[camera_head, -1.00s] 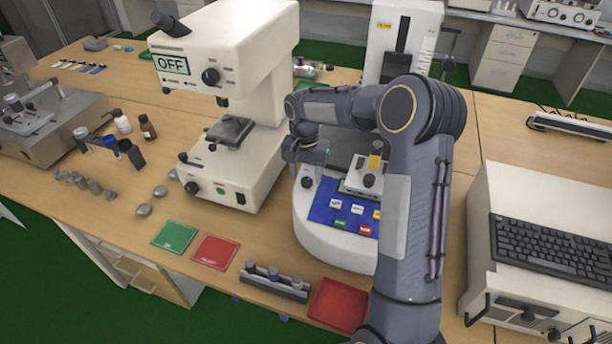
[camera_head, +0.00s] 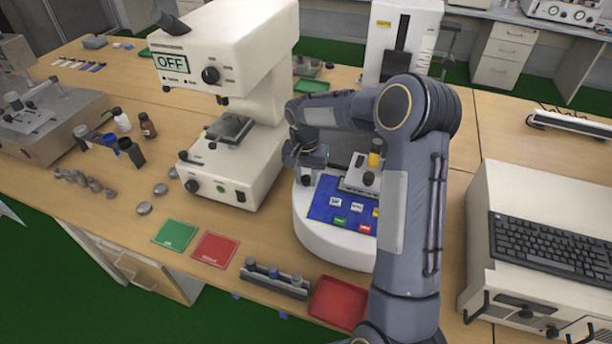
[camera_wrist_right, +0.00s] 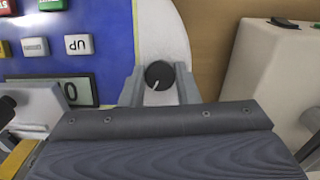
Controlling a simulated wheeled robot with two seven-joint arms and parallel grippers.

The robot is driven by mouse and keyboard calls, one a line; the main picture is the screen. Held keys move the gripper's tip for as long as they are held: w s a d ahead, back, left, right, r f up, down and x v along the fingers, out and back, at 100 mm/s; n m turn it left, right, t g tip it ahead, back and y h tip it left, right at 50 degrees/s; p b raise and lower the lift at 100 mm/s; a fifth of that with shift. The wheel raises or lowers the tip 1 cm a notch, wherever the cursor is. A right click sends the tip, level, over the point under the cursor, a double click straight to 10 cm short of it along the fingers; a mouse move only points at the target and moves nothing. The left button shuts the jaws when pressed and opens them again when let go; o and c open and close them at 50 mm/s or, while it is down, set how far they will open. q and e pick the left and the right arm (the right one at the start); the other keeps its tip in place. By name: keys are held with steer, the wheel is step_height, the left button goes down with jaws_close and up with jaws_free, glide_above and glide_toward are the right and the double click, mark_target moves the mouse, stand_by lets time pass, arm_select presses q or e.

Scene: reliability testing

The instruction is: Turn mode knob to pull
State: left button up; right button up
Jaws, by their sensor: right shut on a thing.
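The mode knob (camera_wrist_right: 159,75) is a small round black knob with a white pointer line on the white rim of the tester (camera_head: 318,238). In the right wrist view it sits between the two fingers of my right gripper (camera_wrist_right: 160,88), which is shut on it. The pointer line slants down and left in that view. No mode labels can be read around the knob. In the head view my right gripper (camera_head: 307,170) reaches down at the left rim of the tester, largely covering the knob. My left gripper is not in view.
The tester's blue panel (camera_head: 323,207) has several coloured buttons and a display (camera_wrist_right: 70,92). The large white microscope-like machine (camera_head: 258,165) stands close on the left. A red tray (camera_head: 338,303) and a small rack (camera_head: 274,283) lie in front.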

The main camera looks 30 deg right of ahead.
mark_target(296, 189)
steer(key=n+h, duration=0.1)
steer(key=n, duration=0.4)
steer(key=shift+a+n+g, duration=0.1)
steer(key=shift+n+g, duration=0.3)
steer(key=n+h, duration=0.2)
steer(key=n, duration=0.3)
steer(key=shift+w+a, duration=0.1)
steer(key=shift+n, duration=0.4)
steer(key=o, duration=1)
steer(key=shift+c, duration=0.2)
steer(key=b+v, duration=0.1)
steer(key=v, duration=0.6)
steer(key=shift+a+r+b, duration=0.2)
steer(key=shift+r+b, duration=0.1)
steer(key=shift+r, duration=0.1)
